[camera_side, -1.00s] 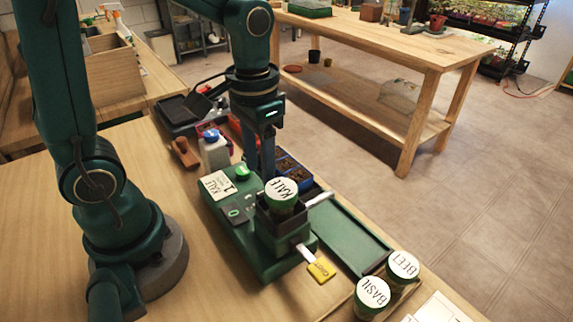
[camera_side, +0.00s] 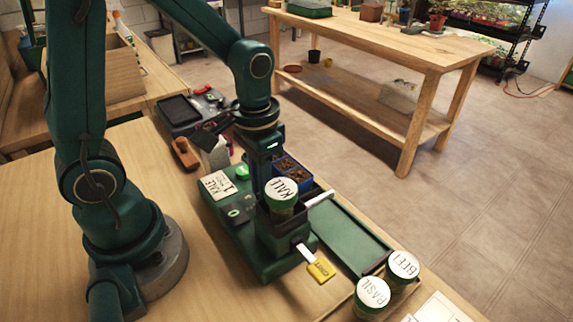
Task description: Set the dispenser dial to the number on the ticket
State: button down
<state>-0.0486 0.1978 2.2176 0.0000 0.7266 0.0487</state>
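The green dispenser (camera_side: 262,262) stands on the table with a jar labelled KALE (camera_side: 281,193) upright in its dark holder. The white ticket (camera_side: 218,184) lies on the dispenser's left end; it reads KALE with what looks like a 1, and its smaller print is unclear. A dark panel (camera_side: 236,211) with a small lit green mark sits in front of the ticket. My gripper (camera_side: 262,185) points down just behind the KALE jar. Its fingertips are hidden by the jar and holder, so I cannot see its opening or any contact. I cannot make out the dial clearly.
A yellow tag (camera_side: 321,270) sticks out at the dispenser's front. A green tray (camera_side: 345,238) lies to its right. Jars labelled BASIL (camera_side: 372,296) and BEET (camera_side: 402,267) stand at the table's right edge. The table's left side is clear.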

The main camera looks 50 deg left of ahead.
jog(key=shift+n, duration=0.3)
jog(key=n, duration=0.4)
jog(key=shift+d, duration=0.15)
jog(key=n, duration=0.5)
jog(key=shift+w+d, duration=0.1)
jog(key=shift+w, duration=0.05)
jog(key=shift+n, duration=0.3)
jog(key=c, duration=0.8)
grip_release()
jog(key=shift+r, duration=2.6)
